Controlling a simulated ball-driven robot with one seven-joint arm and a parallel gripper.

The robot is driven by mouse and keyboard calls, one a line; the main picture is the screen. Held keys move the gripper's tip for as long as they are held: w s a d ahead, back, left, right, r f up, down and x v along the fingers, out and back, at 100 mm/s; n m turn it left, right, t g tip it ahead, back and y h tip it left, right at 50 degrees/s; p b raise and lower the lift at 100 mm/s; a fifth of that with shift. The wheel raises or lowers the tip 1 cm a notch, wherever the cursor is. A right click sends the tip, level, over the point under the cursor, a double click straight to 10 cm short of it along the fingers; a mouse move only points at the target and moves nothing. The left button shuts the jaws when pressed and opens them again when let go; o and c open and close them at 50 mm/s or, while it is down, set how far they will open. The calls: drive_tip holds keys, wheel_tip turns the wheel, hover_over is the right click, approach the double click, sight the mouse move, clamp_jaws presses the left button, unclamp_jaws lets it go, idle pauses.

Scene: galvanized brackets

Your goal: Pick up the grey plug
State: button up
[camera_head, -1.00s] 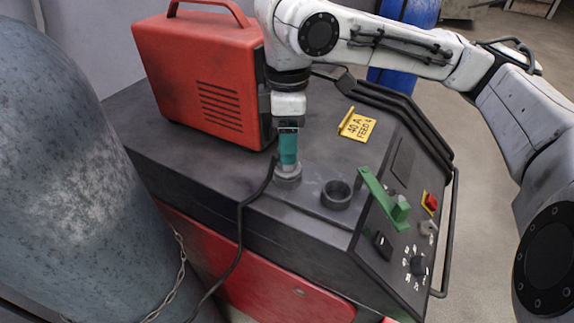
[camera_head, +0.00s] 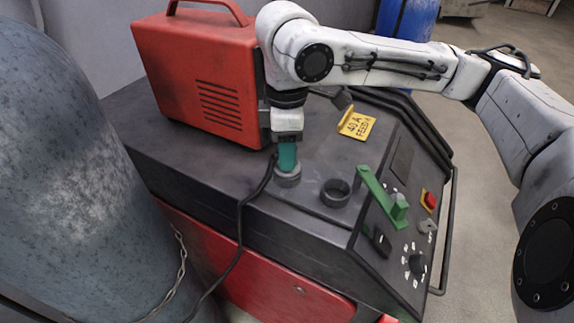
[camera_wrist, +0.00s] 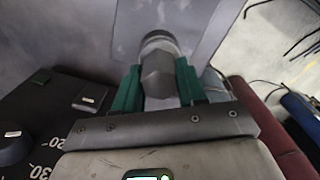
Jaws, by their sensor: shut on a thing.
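The grey plug (camera_wrist: 160,72) sits between my green fingers in the wrist view, its body filling the gap. In the head view my gripper (camera_head: 287,163) points down at the grey round fitting (camera_head: 288,178) on top of the dark machine. The fingers are shut on the plug and hide most of it there. The plug stands about upright at the fitting; I cannot tell how deep it sits.
A black cable (camera_head: 240,225) runs from beside the gripper over the machine's edge. An empty dark ring socket (camera_head: 335,193) is to the right, then a green lever (camera_head: 382,197). A red box (camera_head: 200,75) stands close behind left. A yellow tag (camera_head: 357,123) lies behind.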

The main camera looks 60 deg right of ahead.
clamp_jaws()
drive_tip(key=shift+r, duration=0.2)
